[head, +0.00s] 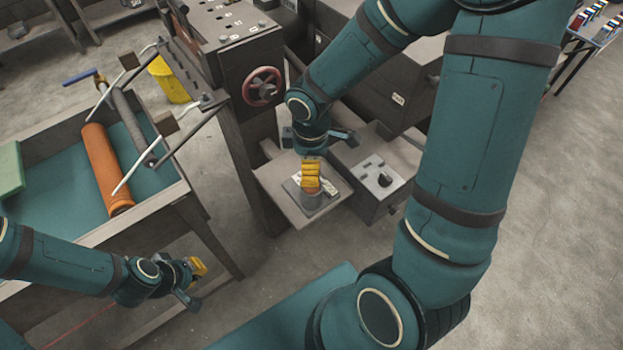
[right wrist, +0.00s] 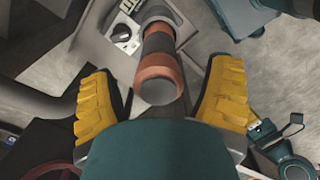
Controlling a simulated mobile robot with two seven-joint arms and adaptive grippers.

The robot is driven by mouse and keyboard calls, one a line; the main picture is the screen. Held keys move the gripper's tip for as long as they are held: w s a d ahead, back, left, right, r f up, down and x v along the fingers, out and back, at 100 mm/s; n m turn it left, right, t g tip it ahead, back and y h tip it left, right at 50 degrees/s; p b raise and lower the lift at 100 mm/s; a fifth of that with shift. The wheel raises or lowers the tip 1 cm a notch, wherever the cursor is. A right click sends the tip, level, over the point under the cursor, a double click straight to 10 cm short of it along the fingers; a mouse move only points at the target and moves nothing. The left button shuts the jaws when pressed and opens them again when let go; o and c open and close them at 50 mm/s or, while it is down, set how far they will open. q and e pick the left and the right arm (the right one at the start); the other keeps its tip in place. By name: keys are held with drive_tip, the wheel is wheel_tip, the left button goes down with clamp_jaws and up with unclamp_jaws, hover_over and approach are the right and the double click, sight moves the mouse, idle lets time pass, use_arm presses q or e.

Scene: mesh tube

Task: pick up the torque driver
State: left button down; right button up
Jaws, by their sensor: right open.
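The torque driver (right wrist: 157,45), grey with orange-red bands, shows in the right wrist view with its round end facing the camera. My right gripper (right wrist: 164,85) is open, with one yellow finger on each side of the driver and a visible gap on both sides. In the head view, the right gripper (head: 311,173) points down over a grey round holder (head: 312,201) on a small shelf. It hides most of the driver there. My left gripper (head: 195,272) is low at the left, beside the bin table, with nothing visible in it; its finger gap cannot be made out.
A grey box with a black knob (head: 384,179) stands just right of the shelf (head: 275,190). A machine with a red handwheel (head: 263,86) rises behind. At left, a teal-lined bin (head: 186,186) holds an orange roll (head: 105,165). Floor at right is free.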

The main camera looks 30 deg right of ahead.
wheel_tip(320, 180, down, 3)
drive_tip(key=shift+r, duration=0.15)
clamp_jaws()
drive_tip(key=shift+w+r, duration=0.1)
drive_tip(key=shift+r, duration=0.05)
